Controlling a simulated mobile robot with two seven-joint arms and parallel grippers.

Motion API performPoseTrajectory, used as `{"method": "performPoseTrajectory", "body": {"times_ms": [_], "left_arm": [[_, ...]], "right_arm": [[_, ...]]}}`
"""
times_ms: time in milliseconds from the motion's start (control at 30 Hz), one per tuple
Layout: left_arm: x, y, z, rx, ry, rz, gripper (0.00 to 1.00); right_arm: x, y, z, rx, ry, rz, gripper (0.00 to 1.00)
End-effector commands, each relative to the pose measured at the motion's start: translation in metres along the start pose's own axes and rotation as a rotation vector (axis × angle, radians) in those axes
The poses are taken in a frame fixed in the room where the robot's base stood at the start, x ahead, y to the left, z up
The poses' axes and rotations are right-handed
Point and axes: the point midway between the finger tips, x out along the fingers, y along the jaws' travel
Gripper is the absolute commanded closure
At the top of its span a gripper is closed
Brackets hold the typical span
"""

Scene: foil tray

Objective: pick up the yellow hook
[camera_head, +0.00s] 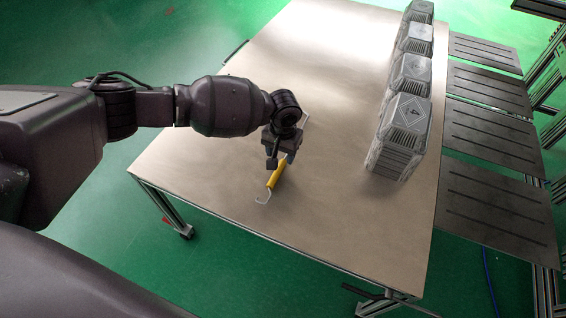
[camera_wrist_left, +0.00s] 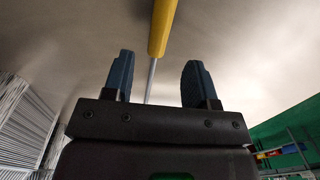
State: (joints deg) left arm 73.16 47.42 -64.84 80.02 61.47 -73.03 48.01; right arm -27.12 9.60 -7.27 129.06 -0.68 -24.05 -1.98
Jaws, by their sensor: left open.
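The yellow hook (camera_head: 278,173) lies on the table, with a yellow handle and a thin metal rod that bends into a hook at its near end. My left gripper (camera_head: 279,160) is above the hook, pointing down, and partly hides its far part. In the left wrist view the yellow handle (camera_wrist_left: 162,28) and the metal rod run between and beyond the two blue fingers. My left gripper (camera_wrist_left: 157,80) is open there, with nothing gripped. My right gripper does not show in either view.
The table (camera_head: 330,215) is clear around the hook. A row of several grey ribbed containers (camera_head: 408,110) stands along the table's right side. Dark slotted panels (camera_head: 490,145) lie beyond the right edge. The near table edge is not far from the hook.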

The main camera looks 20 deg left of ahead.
Motion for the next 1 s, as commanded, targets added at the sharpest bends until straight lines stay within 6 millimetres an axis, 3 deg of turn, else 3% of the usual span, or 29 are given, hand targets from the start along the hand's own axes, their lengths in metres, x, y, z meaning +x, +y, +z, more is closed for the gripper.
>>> {"method": "performPoseTrajectory", "body": {"times_ms": [267, 400, 667, 1000], "left_arm": [[0.037, 0.003, 0.004, 0.002, -0.009, -0.001, 0.48], [0.051, 0.002, 0.003, 0.0, -0.006, 0.0, 0.48], [0.048, 0.002, 0.001, -0.001, 0.002, 0.0, 0.48], [0.048, 0.002, 0.001, -0.001, 0.002, 0.0, 1.0]], "right_arm": [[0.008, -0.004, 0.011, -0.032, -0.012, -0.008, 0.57], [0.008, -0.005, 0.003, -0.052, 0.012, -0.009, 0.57], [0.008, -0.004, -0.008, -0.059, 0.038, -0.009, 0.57], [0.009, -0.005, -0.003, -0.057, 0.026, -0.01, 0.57]]}}
